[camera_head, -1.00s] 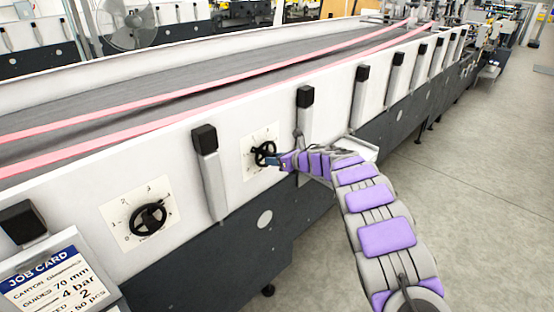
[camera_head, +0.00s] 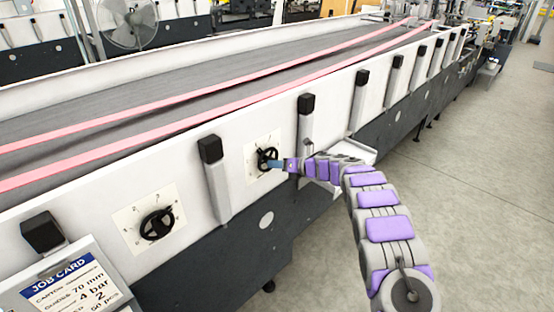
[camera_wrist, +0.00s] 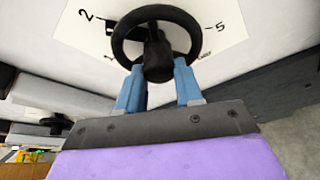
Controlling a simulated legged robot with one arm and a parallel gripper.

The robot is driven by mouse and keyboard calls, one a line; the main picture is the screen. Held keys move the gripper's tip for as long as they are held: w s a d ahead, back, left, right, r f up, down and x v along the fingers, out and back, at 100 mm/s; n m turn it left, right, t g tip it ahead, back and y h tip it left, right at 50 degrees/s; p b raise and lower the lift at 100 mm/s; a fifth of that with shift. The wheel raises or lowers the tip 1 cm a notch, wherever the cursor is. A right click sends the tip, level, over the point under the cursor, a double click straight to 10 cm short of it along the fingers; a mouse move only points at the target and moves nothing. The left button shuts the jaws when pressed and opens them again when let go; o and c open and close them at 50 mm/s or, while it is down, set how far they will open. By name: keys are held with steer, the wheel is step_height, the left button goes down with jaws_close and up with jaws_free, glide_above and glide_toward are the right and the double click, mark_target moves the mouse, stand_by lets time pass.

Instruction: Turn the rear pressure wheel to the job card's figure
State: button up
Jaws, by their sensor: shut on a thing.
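The rear pressure wheel (camera_head: 267,158) is a small black handwheel on a white dial plate on the machine's side, at the centre left of the head view. In the wrist view, the black wheel (camera_wrist: 155,40) fills the top middle. A 2 shows to its left and a 5 to its right. My gripper (camera_wrist: 158,66) has its blue fingers shut on the wheel's lower part; it also shows at the wheel in the head view (camera_head: 281,165). The job card (camera_head: 65,285) at lower left reads 70 mm, 4 bar and 2; its lower edge is cut off.
A second black wheel (camera_head: 156,223) on a numbered plate sits nearer, to the left. Black-capped posts (camera_head: 215,180) stand along the white side wall, one (camera_head: 306,125) just right of the gripped wheel. Grey floor (camera_head: 480,180) is open at right.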

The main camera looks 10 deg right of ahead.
steer(key=m+t+y, duration=0.1)
steer(key=m+t, duration=0.1)
steer(key=m, duration=0.6)
steer(key=f+m+t+y, duration=0.1)
steer(key=m+t+y, duration=0.1)
steer(key=m, duration=0.6)
steer(key=m+t+y, duration=0.1)
steer(key=m+y, duration=0.1)
steer(key=m, duration=0.6)
steer(key=shift+d+f+t, duration=0.15)
steer(key=shift+t, duration=0.25)
steer(key=shift+f+m, duration=0.1)
steer(key=shift+m, duration=0.2)
steer(key=o, duration=1)
steer(key=shift+w, duration=0.1)
steer(key=shift+c, duration=0.2)
steer(key=shift+o, duration=0.4)
steer(key=shift+r, duration=0.2)
steer(key=v, duration=1.7)
steer(key=shift+d+f, duration=0.2)
steer(key=shift+f, duration=0.05)
